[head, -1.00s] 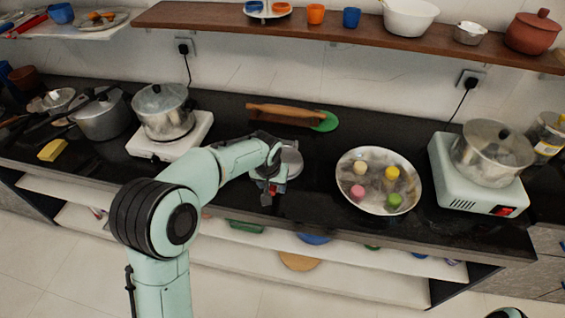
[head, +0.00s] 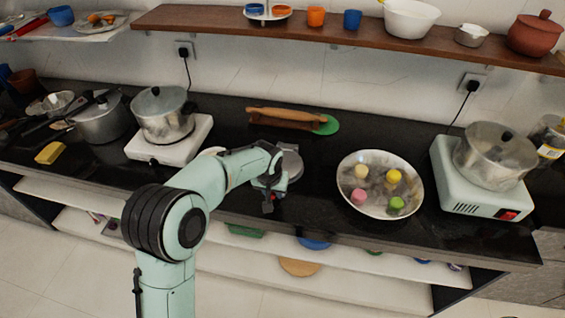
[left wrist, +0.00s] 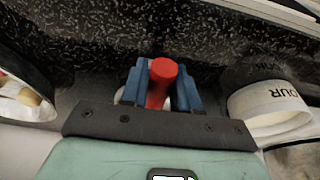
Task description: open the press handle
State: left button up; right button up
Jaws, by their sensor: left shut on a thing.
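The press, a round grey metal piece (head: 291,165), lies on the black counter, partly hidden behind my left gripper. My left gripper (head: 268,202) is over the front part of the counter, beside the press's near left side. In the left wrist view, its blue fingers are shut on a red handle (left wrist: 162,82), one finger on each side. The red end sticks out between them. How far the handle is raised cannot be told. My right gripper is not in view.
A rolling pin (head: 286,117) lies behind the press. A pot on a white stove (head: 140,150) stands to the left. In the wrist view, a white lettered container (left wrist: 265,103) is at the right.

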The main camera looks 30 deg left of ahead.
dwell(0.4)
pick_arm(q)
jog(key=shift+w+a+r+p, duration=0.1)
jog(key=shift+w+r+p, duration=0.1)
jog(key=shift+r+p, duration=0.6)
jog(key=shift+w+r+p, duration=0.2)
jog(key=shift+r+p, duration=0.4)
jog(key=shift+r, duration=0.4)
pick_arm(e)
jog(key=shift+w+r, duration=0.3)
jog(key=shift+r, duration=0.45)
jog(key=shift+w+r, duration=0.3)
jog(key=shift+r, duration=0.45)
pick_arm(q)
jog(key=shift+r, duration=0.1)
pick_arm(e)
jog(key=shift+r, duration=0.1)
